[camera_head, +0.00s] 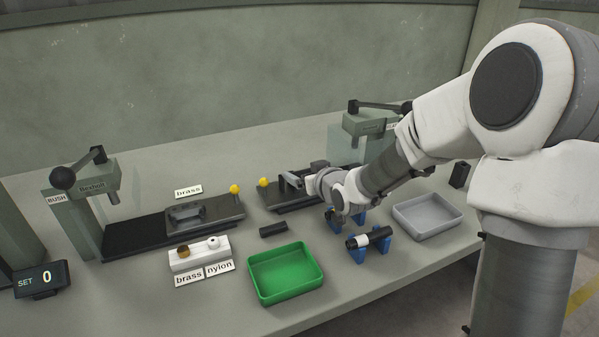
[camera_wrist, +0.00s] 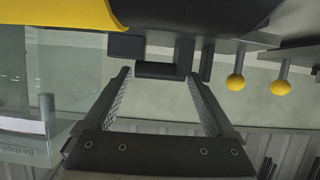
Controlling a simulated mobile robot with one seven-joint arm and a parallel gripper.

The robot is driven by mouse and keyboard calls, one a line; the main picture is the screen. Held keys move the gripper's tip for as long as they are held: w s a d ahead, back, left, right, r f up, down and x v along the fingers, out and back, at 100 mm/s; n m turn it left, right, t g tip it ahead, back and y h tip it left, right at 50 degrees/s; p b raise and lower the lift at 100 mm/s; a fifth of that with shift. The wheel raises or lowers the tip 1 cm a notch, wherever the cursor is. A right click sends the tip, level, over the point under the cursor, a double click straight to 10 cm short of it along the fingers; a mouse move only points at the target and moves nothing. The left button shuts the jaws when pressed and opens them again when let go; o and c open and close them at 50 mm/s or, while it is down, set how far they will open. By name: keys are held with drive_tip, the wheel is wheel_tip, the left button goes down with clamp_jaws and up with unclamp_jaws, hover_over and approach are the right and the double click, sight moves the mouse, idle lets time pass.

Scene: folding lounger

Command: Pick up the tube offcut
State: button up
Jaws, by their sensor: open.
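A short dark piece (camera_head: 273,229) lies on the bench behind the green tray in the head view; it looks like the tube offcut, though I cannot be sure. My gripper (camera_head: 304,180) is at the right-hand fixture, behind and to the right of that piece and apart from it. In the wrist view my gripper (camera_wrist: 158,80) has its two fingers spread wide. A dark block (camera_wrist: 160,70) shows between the fingertips; I cannot tell whether it is part of the fixture or how far off it is.
A green tray (camera_head: 285,291) stands in front, a grey tray (camera_head: 428,218) at the right. A dark tube (camera_head: 370,238) rests on blue supports (camera_head: 356,254). A white block (camera_head: 199,258) holds bushes. The left press (camera_head: 95,184) and right press (camera_head: 365,125) stand at the back.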

drive_tip(key=shift+s, duration=0.1)
drive_tip(key=shift+c, duration=0.3)
drive_tip(key=c, duration=1.1)
drive_tip(key=shift+o, duration=0.2)
